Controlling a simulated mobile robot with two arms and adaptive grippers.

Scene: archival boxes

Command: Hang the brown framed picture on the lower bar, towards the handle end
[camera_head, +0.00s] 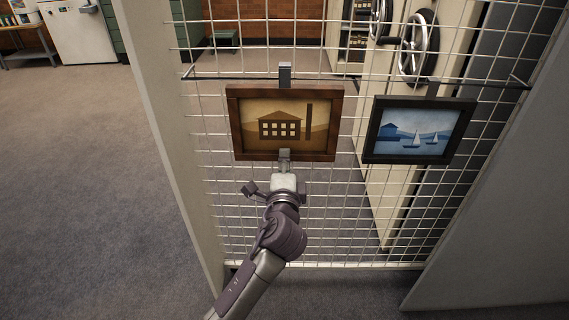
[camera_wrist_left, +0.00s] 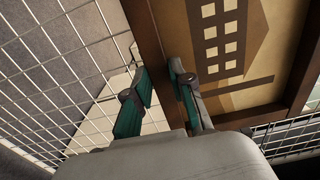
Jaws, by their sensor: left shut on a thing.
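The brown framed picture (camera_head: 234,125), with a factory on a tan ground, is upright in front of the wire mesh. My left gripper (camera_head: 285,156) is shut on the middle of its lower frame edge. In the left wrist view, the fingers (camera_wrist_left: 162,82) stand on either side of the brown frame (camera_wrist_left: 148,35). A grey hanger (camera_head: 285,75) at the top of the picture overlaps the dark bar (camera_head: 350,79); I cannot tell whether it is hooked on. My right gripper is out of view.
A dark-framed blue picture with sailboats (camera_head: 415,130) hangs to the right on the same bar, a gap apart. Spoked handwheels (camera_head: 418,46) stand behind the mesh (camera_head: 340,215) at upper right. A pale panel edge (camera_head: 165,125) borders the mesh at left. Open floor (camera_head: 80,180) lies left.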

